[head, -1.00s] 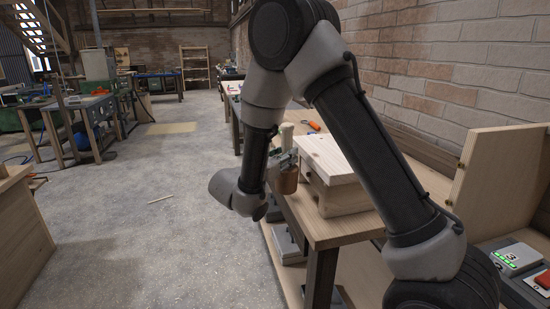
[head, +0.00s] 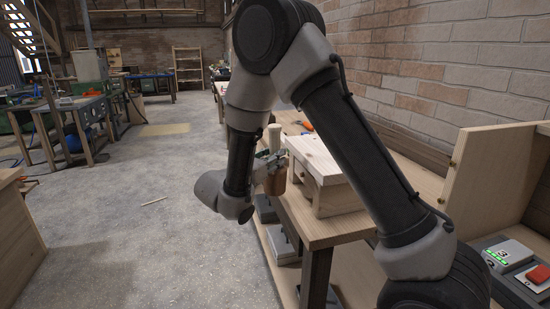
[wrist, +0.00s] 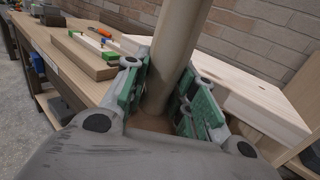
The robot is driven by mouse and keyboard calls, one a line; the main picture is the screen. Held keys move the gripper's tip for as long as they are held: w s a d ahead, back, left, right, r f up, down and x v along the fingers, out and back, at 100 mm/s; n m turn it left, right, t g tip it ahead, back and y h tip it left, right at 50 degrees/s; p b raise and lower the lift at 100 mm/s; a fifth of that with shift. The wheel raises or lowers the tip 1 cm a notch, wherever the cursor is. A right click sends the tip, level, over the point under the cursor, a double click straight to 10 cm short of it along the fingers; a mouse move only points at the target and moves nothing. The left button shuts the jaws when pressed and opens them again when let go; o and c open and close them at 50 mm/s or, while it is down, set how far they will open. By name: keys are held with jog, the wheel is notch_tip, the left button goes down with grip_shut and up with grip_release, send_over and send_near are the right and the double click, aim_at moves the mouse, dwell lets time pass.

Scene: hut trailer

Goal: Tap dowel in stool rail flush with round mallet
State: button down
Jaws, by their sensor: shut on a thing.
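My gripper (wrist: 160,100) is shut on the round mallet (wrist: 178,45), its green-padded fingers on either side of the pale wooden shaft. In the head view the mallet's pale end (head: 274,136) points up and a brown part (head: 276,182) shows below the fingers. The pale wooden stool (head: 318,156) stands on the workbench just right of my gripper. It also shows at the right in the wrist view (wrist: 262,98). Mallet and stool look apart.
The workbench (head: 320,231) runs along the brick wall. An orange-handled tool (head: 308,126) lies behind the stool. The concrete floor to the left is open.

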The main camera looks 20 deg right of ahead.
jog(key=d, duration=0.4)
jog(key=shift+d, duration=0.35)
jog(key=s+a, duration=0.5)
jog(key=s, duration=0.2)
jog(key=shift+s+a, duration=0.2)
jog(key=shift+s, duration=0.05)
jog(key=w, duration=0.2)
jog(key=w+d, duration=0.1)
jog(key=w, duration=0.4)
jog(key=shift+w+d, duration=0.3)
